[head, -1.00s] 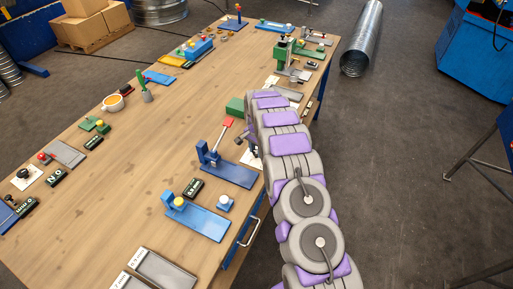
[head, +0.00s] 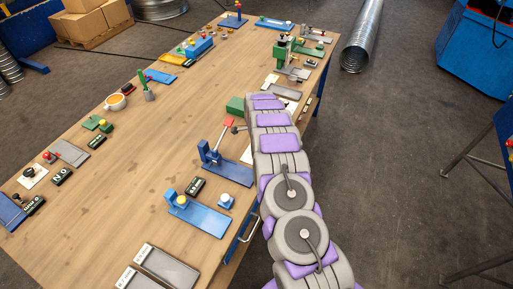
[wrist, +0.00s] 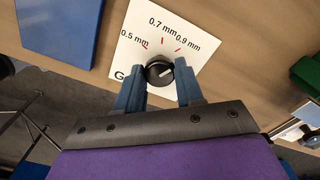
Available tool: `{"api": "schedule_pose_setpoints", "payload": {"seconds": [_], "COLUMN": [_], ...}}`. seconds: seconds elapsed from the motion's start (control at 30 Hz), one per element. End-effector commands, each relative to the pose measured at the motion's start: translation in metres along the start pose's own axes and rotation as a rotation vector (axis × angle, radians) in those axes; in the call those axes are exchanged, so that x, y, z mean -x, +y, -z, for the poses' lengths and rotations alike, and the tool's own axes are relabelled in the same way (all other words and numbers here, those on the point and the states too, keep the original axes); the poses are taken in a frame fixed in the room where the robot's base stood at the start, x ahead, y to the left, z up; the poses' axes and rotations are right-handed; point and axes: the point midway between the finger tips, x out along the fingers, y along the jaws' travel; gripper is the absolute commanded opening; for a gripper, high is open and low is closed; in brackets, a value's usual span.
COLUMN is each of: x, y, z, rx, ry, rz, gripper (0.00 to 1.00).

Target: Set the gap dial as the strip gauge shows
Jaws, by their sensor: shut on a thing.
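The gap dial is a black round knob (wrist: 159,72) with a pale pointer line, on a white plate (wrist: 192,27) marked 0.5, 0.7 and 0.9 mm with red ticks. The pointer seems to face right and slightly up, below the 0.9 mm tick. My gripper (wrist: 159,83) has its two blue fingers shut on the knob, one on each side. A letter "G" on the plate is partly covered by the left finger. In the head view my arm hides most of the dial. I cannot make out the strip gauge in either view.
A blue panel (wrist: 58,30) lies left of the plate and a green block (wrist: 306,73) lies right. In the head view, a blue stand with a red-handled lever (head: 222,165) is close to my arm. The middle of the wooden table (head: 150,150) is clear.

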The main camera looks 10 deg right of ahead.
Motion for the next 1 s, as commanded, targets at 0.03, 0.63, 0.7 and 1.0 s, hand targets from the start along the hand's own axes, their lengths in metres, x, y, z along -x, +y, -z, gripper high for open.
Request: {"api": "schedule_pose_setpoints", "payload": {"seconds": [0.03, 0.63, 0.7, 1.0], "x": [0.0026, 0.0022, 0.0019, 0.0012], "y": [-0.0026, -0.0028, -0.0022, -0.0009], "z": [-0.0017, -0.0014, -0.0011, -0.0004], "rx": [-0.006, -0.021, -0.021, -0.021], "ry": [-0.001, -0.002, -0.002, -0.001], "rz": [0.008, 0.008, 0.007, 0.004], "gripper": [0.06, 0.47, 0.54, 0.62]}}
